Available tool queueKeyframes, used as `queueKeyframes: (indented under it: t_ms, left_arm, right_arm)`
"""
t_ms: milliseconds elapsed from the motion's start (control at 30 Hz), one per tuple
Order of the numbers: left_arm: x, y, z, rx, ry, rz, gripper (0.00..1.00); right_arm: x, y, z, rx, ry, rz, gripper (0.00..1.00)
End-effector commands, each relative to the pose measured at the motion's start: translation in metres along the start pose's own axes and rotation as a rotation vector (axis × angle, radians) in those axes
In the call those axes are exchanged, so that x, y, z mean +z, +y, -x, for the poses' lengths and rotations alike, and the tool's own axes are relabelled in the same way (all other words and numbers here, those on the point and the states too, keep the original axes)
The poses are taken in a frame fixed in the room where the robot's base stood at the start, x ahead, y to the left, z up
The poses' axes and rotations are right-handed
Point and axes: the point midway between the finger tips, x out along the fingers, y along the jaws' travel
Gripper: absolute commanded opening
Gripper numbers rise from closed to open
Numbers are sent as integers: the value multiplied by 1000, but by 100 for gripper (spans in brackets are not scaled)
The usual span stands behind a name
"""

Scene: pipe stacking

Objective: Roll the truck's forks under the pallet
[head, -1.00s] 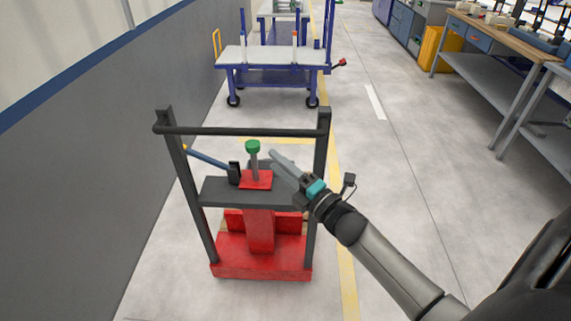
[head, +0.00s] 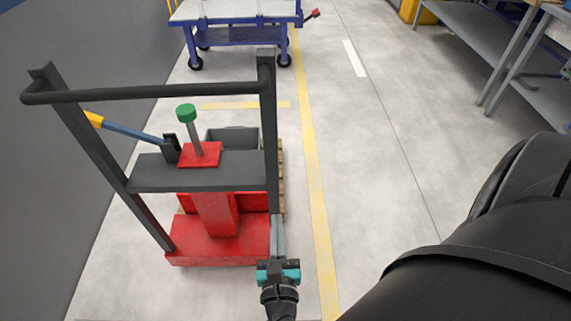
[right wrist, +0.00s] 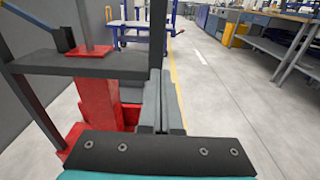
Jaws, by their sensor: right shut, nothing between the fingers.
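The truck (head: 215,240) has a red base, a dark frame with a crossbar (head: 150,92), a shelf and a green-knobbed post (head: 187,113). It also shows in the right wrist view (right wrist: 95,100). The pallet (head: 281,178) is mostly hidden behind the truck; only a strip of wood shows right of its right upright, and a grey bin (head: 240,138) shows over the shelf. The forks are hidden. My right gripper (head: 277,222) is shut and empty beside the right upright's lower part; whether it touches is unclear. Its fingers point forward in the right wrist view (right wrist: 163,90). My left gripper is out of view.
A grey wall (head: 60,180) runs close along the left. A blue cart (head: 235,36) stands farther ahead. A yellow floor line (head: 312,165) runs right of the truck, with clear floor beyond it. A workbench (head: 500,75) stands at the far right.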

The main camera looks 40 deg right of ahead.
Motion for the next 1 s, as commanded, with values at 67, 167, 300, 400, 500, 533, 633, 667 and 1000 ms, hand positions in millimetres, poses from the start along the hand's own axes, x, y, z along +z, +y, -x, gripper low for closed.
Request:
queueKeyframes:
  t_ms: [67, 167, 300, 400, 500, 533, 633, 667, 1000]
  left_arm:
    - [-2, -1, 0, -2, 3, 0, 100]
    - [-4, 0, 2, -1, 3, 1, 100]
    - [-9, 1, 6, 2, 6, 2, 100]
    - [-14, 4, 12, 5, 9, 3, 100]
    - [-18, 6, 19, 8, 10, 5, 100]
    - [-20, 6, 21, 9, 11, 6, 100]
    - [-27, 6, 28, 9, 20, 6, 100]
    - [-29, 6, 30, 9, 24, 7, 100]
    - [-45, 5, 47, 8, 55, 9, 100]
  right_arm:
    - [2, 1, 6, -10, -31, 17, 0]
    - [6, 1, 5, -15, -48, 25, 0]
    - [7, 1, -12, -16, -51, 25, 0]
    - [8, 0, -32, -15, -52, 24, 0]
    - [8, 0, -54, -15, -52, 24, 0]
    - [8, 0, -61, -16, -51, 23, 0]
    - [9, 0, -82, -15, -50, 23, 0]
    - [10, -1, -89, -15, -51, 23, 0]
    - [11, -1, -128, -14, -46, 24, 0]
